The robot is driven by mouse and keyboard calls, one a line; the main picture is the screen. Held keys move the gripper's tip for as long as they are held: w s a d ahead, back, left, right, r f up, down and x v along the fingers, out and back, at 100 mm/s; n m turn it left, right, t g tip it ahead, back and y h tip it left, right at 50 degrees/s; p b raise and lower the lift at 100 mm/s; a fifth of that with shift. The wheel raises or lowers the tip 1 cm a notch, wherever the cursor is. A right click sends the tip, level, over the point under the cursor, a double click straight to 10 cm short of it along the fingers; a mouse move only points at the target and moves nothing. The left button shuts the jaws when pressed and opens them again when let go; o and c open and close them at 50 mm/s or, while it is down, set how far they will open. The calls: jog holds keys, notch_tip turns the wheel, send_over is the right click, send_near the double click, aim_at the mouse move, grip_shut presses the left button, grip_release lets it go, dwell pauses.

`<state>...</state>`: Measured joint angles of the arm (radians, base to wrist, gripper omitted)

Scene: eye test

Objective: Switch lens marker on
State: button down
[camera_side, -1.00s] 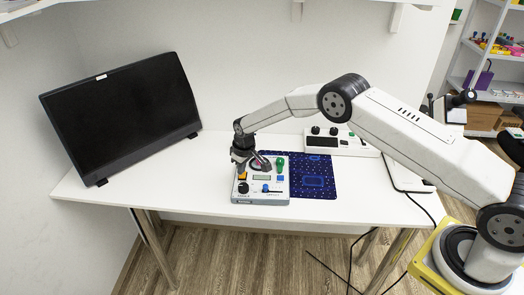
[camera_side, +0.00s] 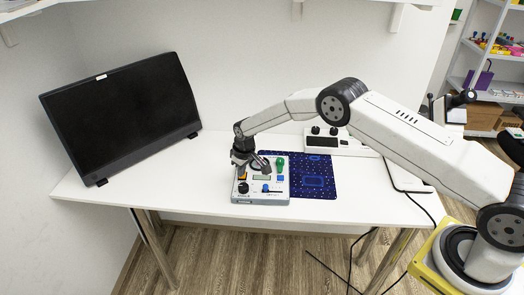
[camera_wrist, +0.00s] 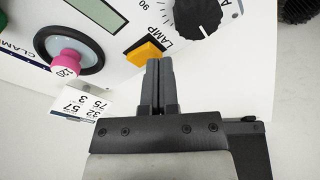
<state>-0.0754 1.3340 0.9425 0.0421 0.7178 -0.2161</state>
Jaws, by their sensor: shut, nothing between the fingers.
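The lens marker (camera_side: 262,196) is a pale box with a grey-blue base, standing on the white table. Its orange switch (camera_wrist: 143,51) sits beside the word LAMP in the wrist view; I cannot tell which way it is set. My gripper (camera_wrist: 159,62) is shut and empty, its fingertips right at the switch's edge; I cannot tell whether they touch it. In the side view my gripper (camera_side: 243,168) is over the box's left part and largely hides the switch. A black dial (camera_wrist: 198,14) and a clamp wheel (camera_wrist: 88,36) with a pink knob (camera_wrist: 65,64) flank the switch.
A green knob (camera_side: 280,164) stands up on the box. A blue patterned mat (camera_side: 318,177) lies to its right, a white unit with black knobs (camera_side: 345,147) behind. A black monitor (camera_side: 122,115) stands at left. The table's front left (camera_side: 170,192) is clear.

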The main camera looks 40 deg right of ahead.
aim_at(243, 181)
jog(key=shift+f, duration=0.75)
dwell(0.6)
jog(key=shift+r, duration=0.15)
notch_tip(243, 181, up, 7)
dwell(1.1)
dwell(0.3)
jog(key=s+d+r+m, duration=0.1)
jog(key=s+d+r, duration=0.1)
jog(key=s+r, duration=0.5)
jog(key=s+d+r+m, duration=0.1)
jog(key=s+d+r, duration=0.1)
jog(key=s+r, duration=0.45)
jog(key=s+d+m, duration=0.1)
jog(key=s, duration=1.9)
jog(key=shift+r+t, duration=0.4)
jog(key=shift+r, duration=0.05)
